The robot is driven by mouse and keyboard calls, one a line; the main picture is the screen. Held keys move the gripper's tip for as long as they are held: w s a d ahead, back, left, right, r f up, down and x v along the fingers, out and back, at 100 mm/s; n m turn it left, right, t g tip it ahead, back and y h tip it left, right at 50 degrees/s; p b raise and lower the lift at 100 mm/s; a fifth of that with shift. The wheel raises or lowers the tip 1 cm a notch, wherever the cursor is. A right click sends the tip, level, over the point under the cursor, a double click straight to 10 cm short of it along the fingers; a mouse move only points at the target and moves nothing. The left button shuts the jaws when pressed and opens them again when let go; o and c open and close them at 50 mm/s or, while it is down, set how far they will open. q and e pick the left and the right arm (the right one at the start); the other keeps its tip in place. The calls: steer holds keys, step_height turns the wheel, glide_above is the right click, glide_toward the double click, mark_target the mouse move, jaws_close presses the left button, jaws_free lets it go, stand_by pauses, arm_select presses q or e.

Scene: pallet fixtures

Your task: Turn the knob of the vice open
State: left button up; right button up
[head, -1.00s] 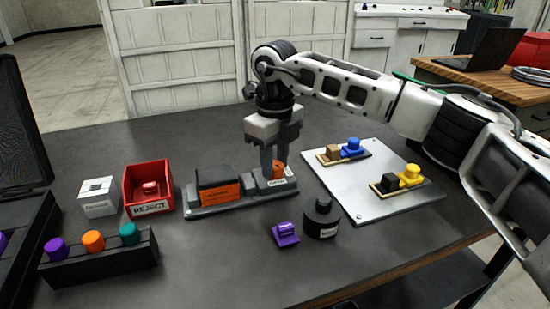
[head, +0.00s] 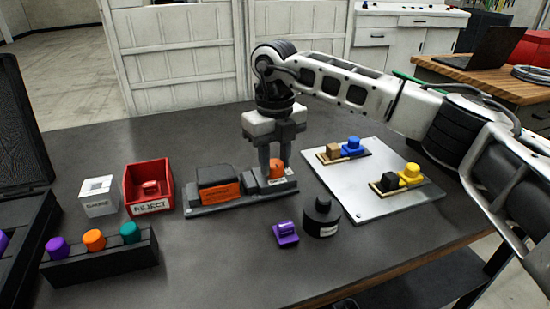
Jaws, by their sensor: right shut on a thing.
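The vice (head: 208,208) is a long grey fixture in the middle of the table, with a dark block and an orange part (head: 222,194) clamped at its left and middle. Its orange knob (head: 277,170) stands at its right end, above a small white label. My right gripper (head: 275,164) points straight down over that end. Its two fingers are shut on the orange knob, which shows partly between them. My left gripper is not in the head view.
A metal plate (head: 372,204) with blue and yellow fixtures lies right of the vice. A purple piece (head: 286,233) and a black cylinder (head: 322,217) stand in front. Left are a red reject bin (head: 150,204), a white box (head: 98,197) and a black rack (head: 100,262) with coloured knobs.

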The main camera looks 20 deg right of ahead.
mark_target(275, 163)
steer(key=o, duration=1)
steer(key=shift+c, duration=0.2)
step_height(275, 163, up, 16)
